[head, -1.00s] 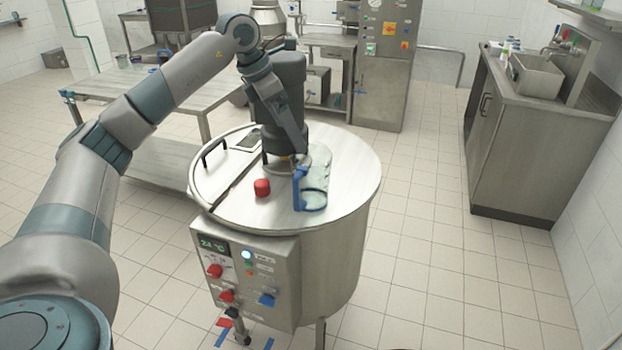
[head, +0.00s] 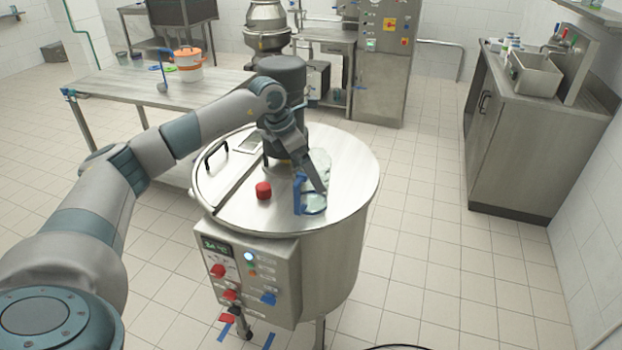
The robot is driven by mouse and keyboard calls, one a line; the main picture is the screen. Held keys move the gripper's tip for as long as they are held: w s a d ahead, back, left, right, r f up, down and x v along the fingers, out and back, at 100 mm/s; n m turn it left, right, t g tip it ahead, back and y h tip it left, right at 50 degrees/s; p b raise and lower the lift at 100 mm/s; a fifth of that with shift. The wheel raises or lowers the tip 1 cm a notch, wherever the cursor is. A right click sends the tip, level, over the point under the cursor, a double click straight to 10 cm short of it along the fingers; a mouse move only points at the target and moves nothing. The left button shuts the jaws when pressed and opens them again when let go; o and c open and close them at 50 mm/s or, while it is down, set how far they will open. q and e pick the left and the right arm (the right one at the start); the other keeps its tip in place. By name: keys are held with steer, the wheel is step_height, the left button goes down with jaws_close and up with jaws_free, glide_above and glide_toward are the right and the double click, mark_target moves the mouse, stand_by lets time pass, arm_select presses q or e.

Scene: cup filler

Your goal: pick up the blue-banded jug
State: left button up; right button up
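The blue-banded jug (head: 299,196) is clear, with a blue handle and a blue band. It is on the round steel lid (head: 350,171) of the vat, near its front right. My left gripper (head: 318,186) comes down from the upper left and overlaps the jug in the head view, hiding part of it. I cannot tell whether its fingers are apart, or whether they touch the jug. My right gripper is not in view.
A red knob (head: 263,190) stands on the lid left of the jug. A dark motor housing (head: 284,80) rises behind. A black lid handle (head: 216,156) is at the left. The lid's right side is clear.

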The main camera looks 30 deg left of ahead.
arm_select(q)
steer(key=shift+f, duration=0.1)
stand_by(0.3)
steer(key=f+p, duration=0.1)
steer(key=d+f+p, duration=0.1)
steer(key=w+f+p, duration=0.1)
steer(key=shift+w+d, duration=0.1)
steer(key=shift+d, duration=0.2)
steer(key=shift+x, duration=0.85)
steer(key=shift+c, duration=0.6)
steer(key=c, duration=1)
